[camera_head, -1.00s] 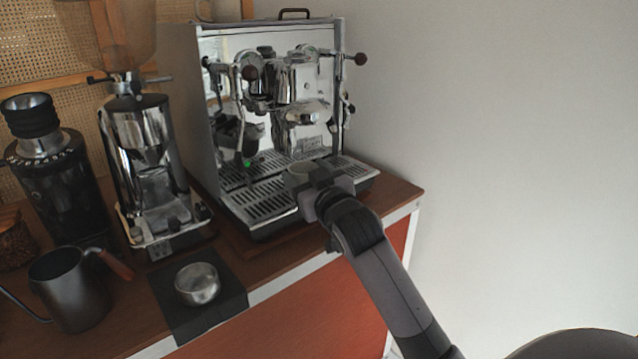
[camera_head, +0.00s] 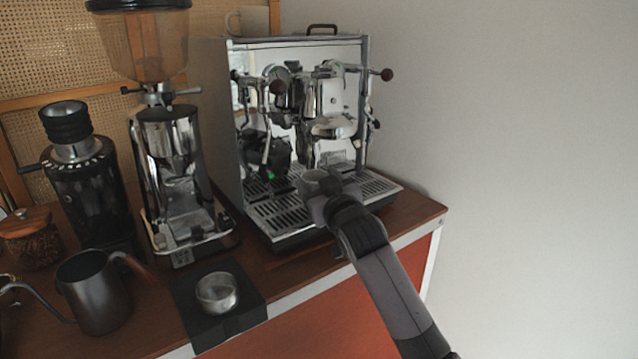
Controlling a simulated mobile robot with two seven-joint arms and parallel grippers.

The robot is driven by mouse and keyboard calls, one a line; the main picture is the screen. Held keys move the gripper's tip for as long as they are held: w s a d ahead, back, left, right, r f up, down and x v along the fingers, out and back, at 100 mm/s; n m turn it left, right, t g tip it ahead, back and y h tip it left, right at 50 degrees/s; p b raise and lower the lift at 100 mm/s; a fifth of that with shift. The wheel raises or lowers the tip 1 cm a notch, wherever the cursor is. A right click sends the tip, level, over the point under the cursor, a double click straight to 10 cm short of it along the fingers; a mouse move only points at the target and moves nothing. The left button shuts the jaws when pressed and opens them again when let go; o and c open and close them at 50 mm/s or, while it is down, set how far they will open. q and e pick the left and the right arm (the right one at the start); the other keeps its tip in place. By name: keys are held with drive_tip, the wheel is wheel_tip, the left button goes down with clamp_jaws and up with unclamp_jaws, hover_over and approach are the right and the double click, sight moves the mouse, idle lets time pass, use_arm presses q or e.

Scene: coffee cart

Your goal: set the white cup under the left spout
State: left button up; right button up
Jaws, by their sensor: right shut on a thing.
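The white cup (camera_head: 311,176), greyish in this light, is held in my right gripper (camera_head: 322,186). My right gripper is shut on it, and the gripper hides part of its side. The cup is over the front middle of the drip tray (camera_head: 280,213); I cannot tell whether it touches the grate. The espresso machine (camera_head: 215,110) stands at the back. Its left spout area (camera_head: 266,145) is behind and left of the cup, and a green dot (camera_head: 270,177) shows below it. My left gripper is not in view.
A grinder (camera_head: 170,150) stands left of the machine. A metal bowl (camera_head: 217,292) sits on a black mat (camera_head: 245,318) in front. A dark kettle (camera_head: 95,290) and another grinder (camera_head: 85,185) are at the left. A wall (camera_head: 530,150) is at the right.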

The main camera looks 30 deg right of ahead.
drive_tip(key=shift+f, duration=0.25)
drive_tip(key=o, duration=1.3)
drive_tip(key=shift+o, duration=0.2)
drive_tip(key=shift+s, duration=0.1)
drive_tip(key=s+a, duration=0.1)
drive_tip(key=s, duration=0.6)
drive_tip(key=shift+a, duration=0.15)
